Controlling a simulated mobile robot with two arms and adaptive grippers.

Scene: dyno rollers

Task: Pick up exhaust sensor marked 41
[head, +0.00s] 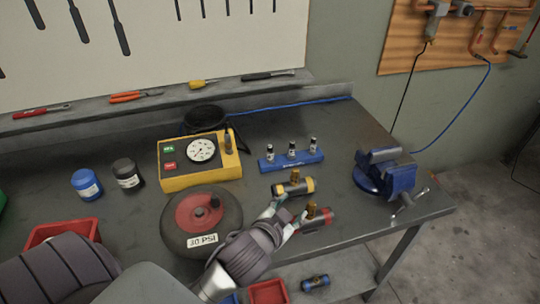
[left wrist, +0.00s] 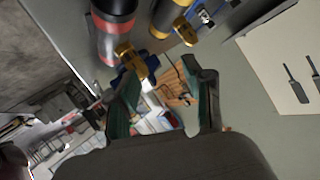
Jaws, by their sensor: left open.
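Two dark cylindrical parts with brass side fittings lie on the bench, likely the sensors. One has yellow bands (head: 293,187) and the other has red end bands (head: 317,218). No number 41 can be read on either. My left gripper (head: 287,216) is open and empty, close beside the red-banded part, with the yellow-banded part just behind. In the left wrist view, the red-banded part (left wrist: 111,28) and the yellow-banded part (left wrist: 165,14) are at the top, beyond the open fingers (left wrist: 163,74). My right gripper is not in view.
A blue rack (head: 291,161) with three small vials stands behind. A blue vise (head: 385,172) is at the right edge. A yellow gauge box (head: 200,177) and a dark wheel (head: 202,243) are to the left. A blue-banded part (head: 315,282) lies lower, below the bench top.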

